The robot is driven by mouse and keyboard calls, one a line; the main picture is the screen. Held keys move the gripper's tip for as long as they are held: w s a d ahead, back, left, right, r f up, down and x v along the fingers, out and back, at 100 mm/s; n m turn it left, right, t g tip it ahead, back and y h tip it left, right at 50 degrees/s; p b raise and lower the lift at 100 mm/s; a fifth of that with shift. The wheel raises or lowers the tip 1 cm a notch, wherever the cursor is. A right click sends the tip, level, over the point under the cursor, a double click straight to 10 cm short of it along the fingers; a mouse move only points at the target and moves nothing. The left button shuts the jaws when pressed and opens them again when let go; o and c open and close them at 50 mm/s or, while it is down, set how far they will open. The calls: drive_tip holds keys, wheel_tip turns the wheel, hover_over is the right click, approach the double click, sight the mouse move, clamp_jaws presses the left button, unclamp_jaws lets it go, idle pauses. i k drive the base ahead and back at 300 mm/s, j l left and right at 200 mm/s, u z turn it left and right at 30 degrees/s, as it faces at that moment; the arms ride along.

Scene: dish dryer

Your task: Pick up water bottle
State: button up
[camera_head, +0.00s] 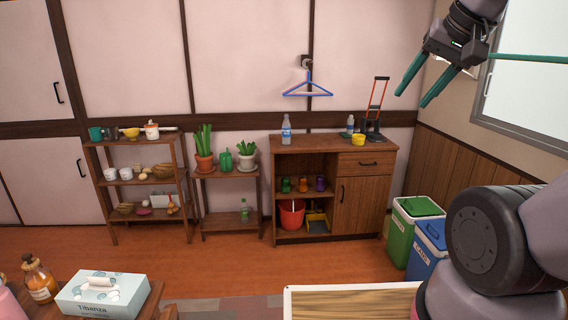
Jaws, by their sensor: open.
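A clear water bottle with a blue label (286,129) stands upright on the left part of the wooden cabinet's top (320,144). A second, smaller clear bottle (350,125) stands further right on the same top. My gripper (425,94) is at the upper right, in front of the wall and window. Its two green fingers are apart and nothing is between them. It is well away from both bottles in the picture, up and to the right.
A yellow cup (358,139) and a black-and-red trolley-like object (376,112) share the cabinet top. A hanger (308,88) hangs above. Green (408,222) and blue (428,248) bins stand right. A tissue box (103,294) is front left. The middle floor is mostly clear.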

sight(286, 125)
drive_tip(key=i, duration=1)
drive_tip(key=i+u, duration=0.1)
drive_tip(key=i, duration=0.85)
drive_tip(key=i+j, duration=0.2)
drive_tip(key=i, duration=0.2)
drive_tip(key=i+j, duration=0.15)
drive_tip(key=i, duration=0.25)
drive_tip(key=k+u, duration=0.05)
